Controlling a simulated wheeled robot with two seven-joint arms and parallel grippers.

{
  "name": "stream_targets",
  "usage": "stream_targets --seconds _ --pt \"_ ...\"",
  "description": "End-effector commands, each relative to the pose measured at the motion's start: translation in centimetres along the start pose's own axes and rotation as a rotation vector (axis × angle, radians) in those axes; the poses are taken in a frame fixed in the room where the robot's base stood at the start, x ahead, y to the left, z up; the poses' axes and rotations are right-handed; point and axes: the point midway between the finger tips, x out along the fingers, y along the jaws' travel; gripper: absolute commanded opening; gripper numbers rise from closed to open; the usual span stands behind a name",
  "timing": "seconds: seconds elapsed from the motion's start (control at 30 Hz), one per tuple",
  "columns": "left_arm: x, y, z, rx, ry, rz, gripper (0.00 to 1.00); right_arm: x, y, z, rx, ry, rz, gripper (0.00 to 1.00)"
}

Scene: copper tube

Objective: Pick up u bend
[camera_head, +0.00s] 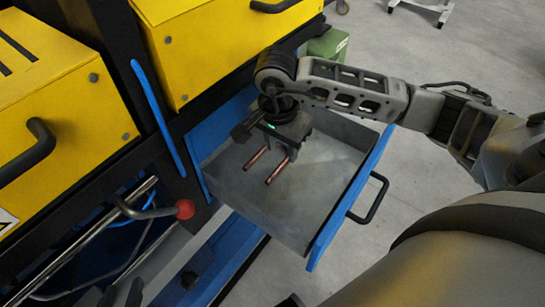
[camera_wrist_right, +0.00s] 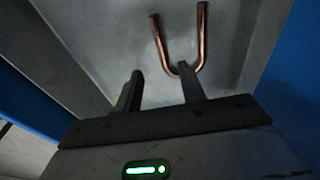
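The copper u bend (camera_head: 277,171) lies in the open metal drawer; in the head view its two legs show and its curved end is hidden under my right gripper (camera_head: 278,138). In the right wrist view the u bend (camera_wrist_right: 158,42) shows whole, its curved end toward the gripper. There my right gripper (camera_wrist_right: 160,85) is open, its two fingers apart with nothing between them. The right-hand fingertip overlaps the curved end; I cannot tell whether they touch. My left gripper (camera_head: 121,294) is at the bottom left of the head view, its dark fingers apart, partly cut off.
The drawer (camera_head: 335,200) has blue sides and a black handle (camera_head: 376,200). Yellow cabinets (camera_head: 60,85) with black handles stand at the left and behind. A lever with a red knob (camera_head: 185,209) sticks out left of the drawer. A green box (camera_head: 328,45) is behind it.

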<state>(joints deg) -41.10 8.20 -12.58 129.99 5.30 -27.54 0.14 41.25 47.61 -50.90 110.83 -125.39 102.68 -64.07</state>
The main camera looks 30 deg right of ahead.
Motion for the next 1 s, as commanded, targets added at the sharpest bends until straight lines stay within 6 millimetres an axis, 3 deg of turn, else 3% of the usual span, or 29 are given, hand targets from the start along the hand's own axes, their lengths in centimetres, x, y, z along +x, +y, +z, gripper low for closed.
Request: stream_targets --seconds 0.17,0.5,1.0 --pt "0.0 0.0 -0.1 0.000 0.003 0.000 0.36 1.2 0.0 0.1 0.001 -0.001 0.002 0.40" --pt "0.0 0.0 -0.2 0.002 0.010 0.001 0.36 5.6 -0.4 0.4 0.001 -0.001 0.002 0.40" --pt "0.0 0.1 0.1 0.000 0.006 0.002 0.36 5.9 -0.5 0.3 0.000 0.000 -0.001 0.40"
